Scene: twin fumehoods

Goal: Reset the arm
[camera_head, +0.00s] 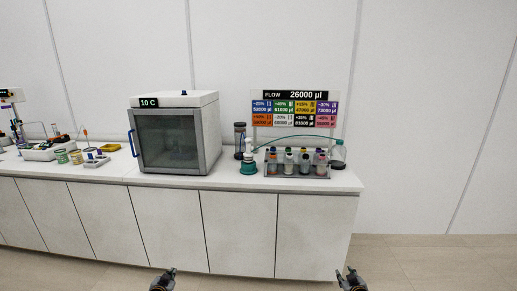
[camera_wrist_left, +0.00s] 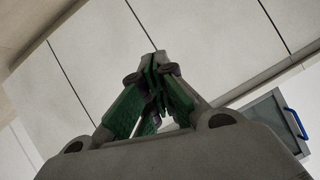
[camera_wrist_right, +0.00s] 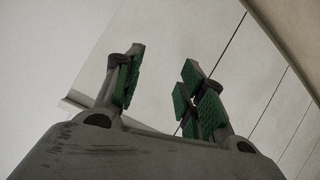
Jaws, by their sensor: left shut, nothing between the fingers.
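My left gripper (camera_head: 164,280) is at the bottom edge of the head view, in front of the cabinets and below the counter top. In the left wrist view its green-padded fingers (camera_wrist_left: 156,75) are closed together with nothing between them. My right gripper (camera_head: 350,277) is at the bottom edge of the head view, further right, near the cabinets' right end. In the right wrist view its fingers (camera_wrist_right: 163,85) stand apart with an empty gap. Neither gripper touches anything in view. Most of both arms is out of the head view.
A white counter (camera_head: 235,181) on cabinets runs along the wall. On it stand a glass-fronted box (camera_head: 170,140) reading 10 C, a rack of bottles (camera_head: 297,171), a FLOW display panel (camera_head: 293,108), a teal-based device (camera_head: 248,167) and a yellow tray (camera_head: 110,147). The floor (camera_head: 440,262) at right is clear.

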